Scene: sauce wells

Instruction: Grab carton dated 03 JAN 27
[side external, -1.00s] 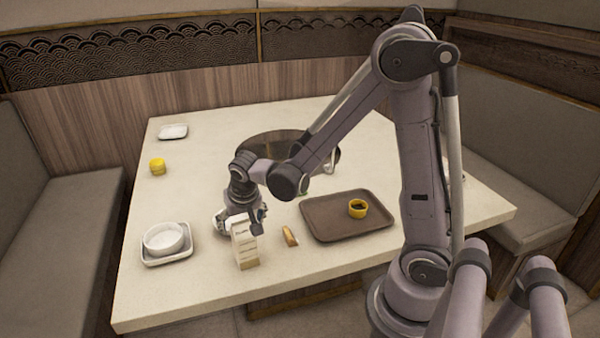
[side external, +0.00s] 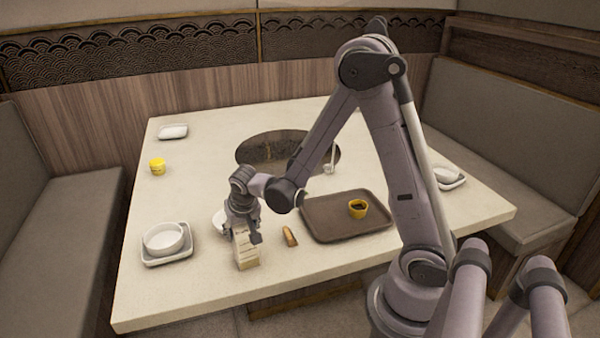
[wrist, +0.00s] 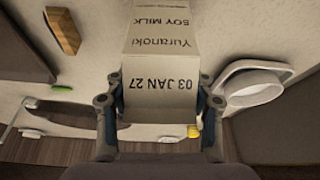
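The carton (side external: 246,250) is tall, pale and upright near the table's front edge in the side view. In the wrist view the carton (wrist: 160,88) shows the print "03 JAN 27", "Yuranoki" and "SOY MILK", upside down. My gripper (side external: 243,232) is lowered over the carton's upper part. In the wrist view my gripper (wrist: 160,100) has one finger on each side of the carton, very close to its sides. I cannot tell whether the fingers touch it. The carton's lower end is out of the wrist view.
A small brown wooden-looking piece (side external: 290,236) lies between carton and tray. A white bowl (side external: 163,238) on a square dish stands left. A yellow container (side external: 157,166) is farther back.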

